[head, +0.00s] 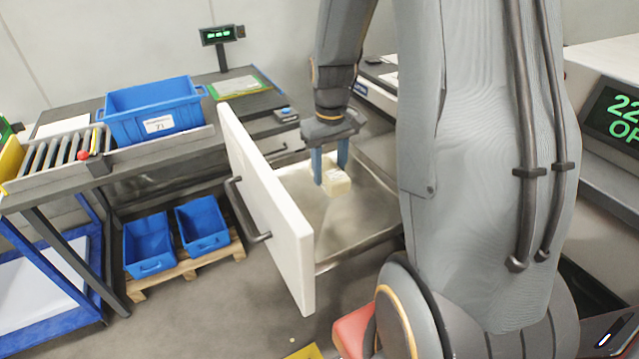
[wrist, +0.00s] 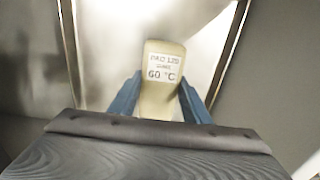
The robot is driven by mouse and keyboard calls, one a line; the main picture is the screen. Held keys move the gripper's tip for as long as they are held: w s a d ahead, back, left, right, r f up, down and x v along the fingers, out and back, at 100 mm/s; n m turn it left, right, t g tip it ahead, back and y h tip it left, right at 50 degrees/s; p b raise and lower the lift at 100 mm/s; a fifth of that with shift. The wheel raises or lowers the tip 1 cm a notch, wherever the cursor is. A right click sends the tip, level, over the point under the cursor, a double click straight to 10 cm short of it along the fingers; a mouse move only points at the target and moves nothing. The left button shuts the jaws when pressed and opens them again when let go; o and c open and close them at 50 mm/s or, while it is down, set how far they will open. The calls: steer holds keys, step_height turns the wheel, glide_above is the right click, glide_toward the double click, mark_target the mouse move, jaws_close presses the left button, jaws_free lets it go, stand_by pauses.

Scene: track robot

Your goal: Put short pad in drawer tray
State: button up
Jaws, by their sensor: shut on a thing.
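The short pad (head: 336,182) is a small pale cream block. In the wrist view the pad (wrist: 163,75) carries a white label that reads "60 °C" in its lower line. My gripper (head: 332,176) is shut on it, with a blue finger on each side. The drawer tray (head: 345,222) is a metal tray in the pulled-out drawer with a white front. My gripper holds the pad over the tray; I cannot tell whether the pad touches the tray floor. The tray floor also shows in the wrist view (wrist: 110,60) and looks empty where visible.
The white drawer front (head: 268,205) with a dark handle stands left of my gripper. A blue crate (head: 152,105) sits on the bench at left. Two blue bins (head: 150,240) rest on a pallet below. My arm hides part of the drawer's right side.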

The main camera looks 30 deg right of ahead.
steer(key=shift+w+f, duration=0.1)
steer(key=shift+w, duration=0.2)
steer(key=shift+w+f+p, duration=0.1)
steer(key=shift+f+p, duration=0.95)
steer(key=shift+f, duration=3.85)
steer(key=shift+f, duration=0.15)
steer(key=o, duration=1)
steer(key=shift+o, duration=0.2)
step_height(320, 180, up, 12)
steer(key=b, duration=0.2)
steer(key=shift+b, duration=0.35)
steer(key=shift+r, duration=0.2)
